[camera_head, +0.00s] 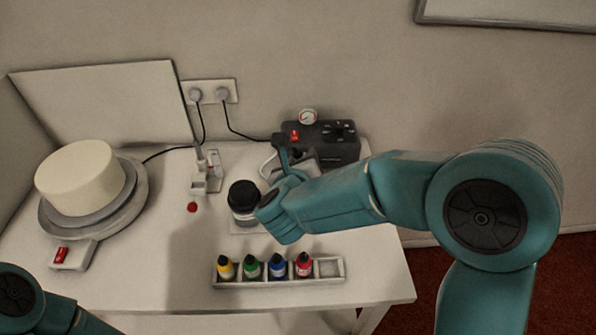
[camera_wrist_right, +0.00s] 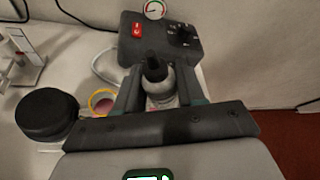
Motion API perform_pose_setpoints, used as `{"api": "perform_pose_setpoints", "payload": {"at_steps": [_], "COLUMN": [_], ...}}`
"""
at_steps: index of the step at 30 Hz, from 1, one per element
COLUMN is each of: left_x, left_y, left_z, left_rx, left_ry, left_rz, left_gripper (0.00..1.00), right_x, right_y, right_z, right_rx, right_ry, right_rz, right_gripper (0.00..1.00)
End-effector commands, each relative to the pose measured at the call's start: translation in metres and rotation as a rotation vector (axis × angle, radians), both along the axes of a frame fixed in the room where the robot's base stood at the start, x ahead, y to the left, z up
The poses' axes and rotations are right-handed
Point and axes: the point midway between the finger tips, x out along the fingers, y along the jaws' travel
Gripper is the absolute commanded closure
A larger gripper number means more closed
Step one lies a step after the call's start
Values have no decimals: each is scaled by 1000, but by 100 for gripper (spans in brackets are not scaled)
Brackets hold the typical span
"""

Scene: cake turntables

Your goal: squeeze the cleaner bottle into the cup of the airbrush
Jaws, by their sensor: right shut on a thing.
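My right gripper (camera_wrist_right: 158,88) is shut on the cleaner bottle (camera_wrist_right: 157,78), a pale bottle with a black tip, seen upright between the fingers in the right wrist view. In the head view my right wrist and forearm hide most of it. Just left of the fingers in the wrist view is a small round cup with a yellow-orange rim (camera_wrist_right: 101,98) and pink inside, apparently the airbrush cup. The bottle is beside it, apart in the picture. The rest of the airbrush is hidden. Only part of my left arm shows at the lower left; its gripper is out of view.
A black-lidded jar (camera_head: 242,196) stands left of my right wrist. The compressor (camera_head: 336,143) is behind. A rack (camera_head: 328,271) of coloured bottles lies in front, its right slot empty. A white stand (camera_head: 207,184) and cake turntable (camera_head: 133,200) are to the left.

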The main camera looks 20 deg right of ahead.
Motion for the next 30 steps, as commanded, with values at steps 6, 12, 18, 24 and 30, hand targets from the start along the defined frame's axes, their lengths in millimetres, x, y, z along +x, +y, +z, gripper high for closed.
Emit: {"api": "perform_pose_setpoints", "payload": {"at_steps": [6, 12, 18, 24, 30], "left_x": [0, 0, 0, 0, 0], "left_y": [0, 0, 0, 0, 0], "left_z": [-31, -52, -67, -71, -71], "left_rx": [0, 0, 0, 0, 0], "left_ry": [0, 0, 0, 0, 0], "left_rz": [0, 0, 0, 0, 0], "left_gripper": [40, 40, 40, 40, 40], "right_x": [-2, -4, -5, -6, -6], "right_y": [-7, -13, -17, -19, -19], "right_z": [-1, 2, 6, 9, 11], "right_rx": [149, 285, 391, 440, 447], "right_ry": [-52, -96, -129, -145, -146], "right_rz": [-2, -1, -1, 0, 0], "right_gripper": [75, 75, 75, 75, 75]}}
